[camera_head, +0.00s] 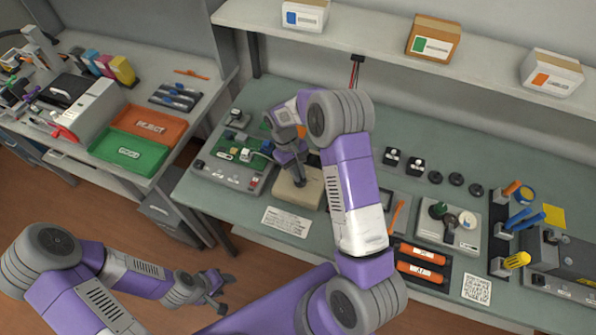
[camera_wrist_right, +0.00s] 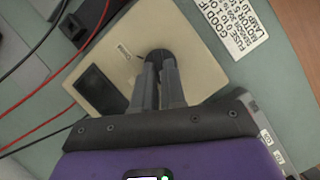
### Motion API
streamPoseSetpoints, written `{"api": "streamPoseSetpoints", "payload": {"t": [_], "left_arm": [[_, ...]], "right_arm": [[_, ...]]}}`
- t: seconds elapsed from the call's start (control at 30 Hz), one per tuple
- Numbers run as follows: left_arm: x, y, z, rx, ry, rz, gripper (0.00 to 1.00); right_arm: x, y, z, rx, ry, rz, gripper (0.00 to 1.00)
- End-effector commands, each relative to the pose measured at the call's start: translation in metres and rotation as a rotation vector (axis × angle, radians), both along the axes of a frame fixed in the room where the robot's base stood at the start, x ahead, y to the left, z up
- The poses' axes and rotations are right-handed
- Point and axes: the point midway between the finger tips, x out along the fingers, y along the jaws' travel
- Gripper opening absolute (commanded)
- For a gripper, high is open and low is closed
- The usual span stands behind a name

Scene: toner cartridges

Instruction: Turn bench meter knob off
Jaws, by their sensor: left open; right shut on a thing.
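The bench meter (camera_head: 296,193) is a beige box with a dark screen on the green bench. It also shows in the right wrist view (camera_wrist_right: 116,44), with its dark screen to the left of the knob. The round black knob (camera_wrist_right: 159,56) is on its face. My right gripper (camera_wrist_right: 161,66) is over the meter with its fingers shut on the knob, partly covering it; in the head view the right gripper (camera_head: 302,180) points down at the meter. My left gripper (camera_head: 222,290) is open and empty, low over the floor in front of the bench.
A printed white card (camera_head: 287,221) lies in front of the meter. A grey device (camera_head: 228,173) with buttons stands left of it. Red and black cables (camera_wrist_right: 62,82) run beside the meter. Red and green trays (camera_head: 128,150) are on the left bench.

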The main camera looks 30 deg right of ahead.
Motion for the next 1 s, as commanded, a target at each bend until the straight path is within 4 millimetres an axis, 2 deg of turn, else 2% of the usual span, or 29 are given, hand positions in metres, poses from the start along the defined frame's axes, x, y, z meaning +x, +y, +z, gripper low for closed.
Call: {"api": "streamPoseSetpoints", "payload": {"t": [0.47, 0.5, 0.67, 1.0], "left_arm": [[0.0, 0.0, 0.0, 0.0, 0.0, 0.0, 0.5], [0.0, 0.0, 0.0, 0.0, 0.0, 0.0, 0.5], [0.0, 0.0, -0.0001, 0.0, 0.0, 0.0, 0.5], [0.0, -0.0001, 0.0001, 0.0, 0.0, 0.0, 0.5]], "right_arm": [[0.0004, 0.0003, 0.0001, 0.0, -0.002, 0.017, 0.0], [0.0004, 0.0003, 0.0001, 0.0, -0.002, 0.017, 0.12], [0.0003, 0.0003, 0.0001, 0.001, -0.002, 0.016, 0.36], [0.0023, 0.0006, 0.0041, 0.0, -0.003, 0.015, 0.36]]}}
